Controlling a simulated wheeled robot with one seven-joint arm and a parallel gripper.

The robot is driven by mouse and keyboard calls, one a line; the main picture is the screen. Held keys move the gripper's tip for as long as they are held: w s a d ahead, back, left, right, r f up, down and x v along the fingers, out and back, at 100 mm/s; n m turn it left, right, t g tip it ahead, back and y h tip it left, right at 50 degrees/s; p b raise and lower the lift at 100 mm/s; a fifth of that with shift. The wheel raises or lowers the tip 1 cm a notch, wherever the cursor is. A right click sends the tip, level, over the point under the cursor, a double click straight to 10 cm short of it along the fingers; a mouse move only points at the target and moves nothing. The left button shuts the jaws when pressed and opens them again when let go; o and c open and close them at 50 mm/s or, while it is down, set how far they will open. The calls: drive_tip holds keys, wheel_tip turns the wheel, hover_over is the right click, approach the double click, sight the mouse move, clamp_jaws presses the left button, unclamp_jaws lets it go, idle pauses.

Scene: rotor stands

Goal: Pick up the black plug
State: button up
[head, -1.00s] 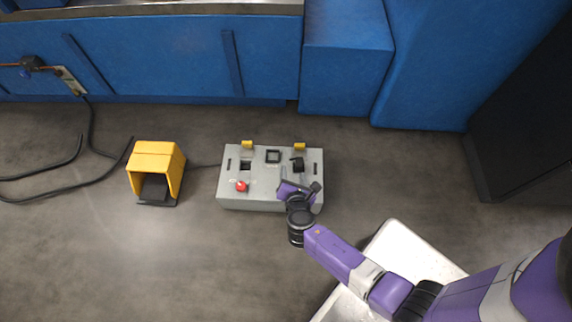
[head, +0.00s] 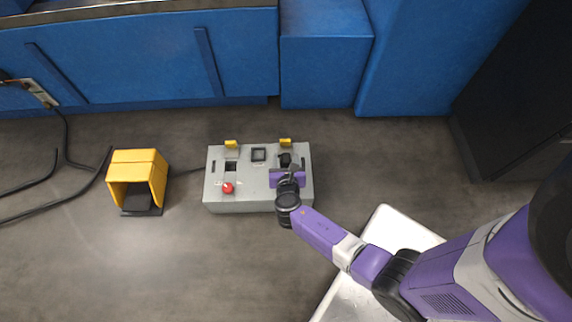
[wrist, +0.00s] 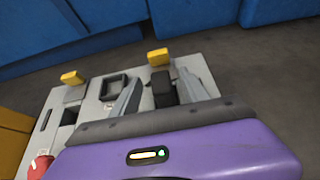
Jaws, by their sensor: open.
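The black plug (head: 285,159) stands at the right end of the grey box (head: 240,195), just in front of a yellow tab. In the wrist view the plug (wrist: 162,88) shows between the two grey fingers of my gripper (wrist: 166,76). The fingers are apart, one on each side of it, and I cannot tell whether either touches it. In the head view my gripper (head: 290,173) is over the right part of the box, close to the plug. The plug's lower part is hidden behind my purple gripper body in the wrist view.
The box carries a red button (head: 228,188), a square black frame (head: 258,154), and two yellow tabs (head: 232,144). A yellow pedal housing (head: 137,175) stands left, with a black cable. Blue cabinets (head: 140,60) line the back.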

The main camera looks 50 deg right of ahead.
drive_tip(key=shift+x, duration=0.8)
drive_tip(key=shift+s, duration=0.1)
clamp_jaws()
drive_tip(key=shift+r, duration=0.15)
